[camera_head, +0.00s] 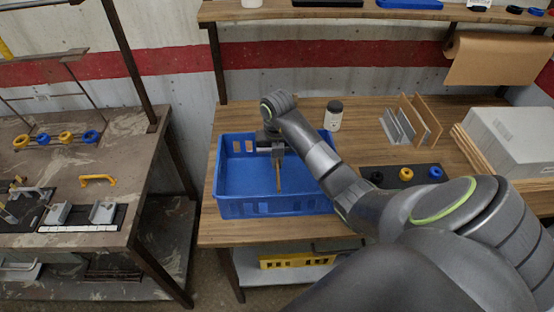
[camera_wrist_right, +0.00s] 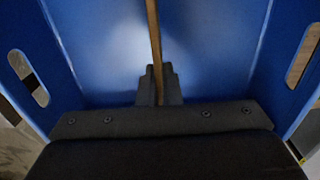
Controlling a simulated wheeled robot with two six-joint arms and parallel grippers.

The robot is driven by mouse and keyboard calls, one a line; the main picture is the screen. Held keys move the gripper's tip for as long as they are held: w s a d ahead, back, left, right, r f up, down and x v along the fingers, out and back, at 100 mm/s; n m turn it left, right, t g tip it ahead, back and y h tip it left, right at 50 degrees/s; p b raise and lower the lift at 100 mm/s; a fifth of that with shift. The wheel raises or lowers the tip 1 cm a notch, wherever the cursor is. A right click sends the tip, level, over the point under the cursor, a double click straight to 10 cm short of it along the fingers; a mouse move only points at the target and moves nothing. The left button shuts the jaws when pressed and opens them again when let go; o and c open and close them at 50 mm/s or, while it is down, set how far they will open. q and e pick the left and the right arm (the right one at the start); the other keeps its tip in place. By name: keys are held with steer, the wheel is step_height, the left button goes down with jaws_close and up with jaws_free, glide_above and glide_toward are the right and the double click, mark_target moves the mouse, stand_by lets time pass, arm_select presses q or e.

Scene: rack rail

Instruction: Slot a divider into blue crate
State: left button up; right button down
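The blue crate (camera_head: 278,206) stands on the wooden workbench, open at the top. My right gripper (camera_head: 277,156) is over the crate's interior, pointing down. It is shut on a thin brown divider (camera_head: 279,178), seen nearly edge-on, which reaches down inside the crate. The right wrist view shows the gripper fingers (camera_wrist_right: 159,88) closed on both sides of the divider (camera_wrist_right: 154,35), with the blue crate walls (camera_wrist_right: 288,60) on either side. I cannot tell whether the divider's lower edge touches the crate floor or sits in a slot. My left gripper is not in view.
A rack with upright grey and brown panels (camera_head: 425,118) stands right of the crate. A dark-lidded white jar (camera_head: 333,116) is close behind the crate's right side. A black mat with yellow and blue rings (camera_head: 406,174) and a grey box (camera_head: 510,138) lie further right.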

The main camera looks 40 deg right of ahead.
steer(key=shift+f+b, duration=0.6)
steer(key=shift+f, duration=0.3)
steer(key=c, duration=1.5)
jaws_free()
steer(key=shift+c, duration=0.2)
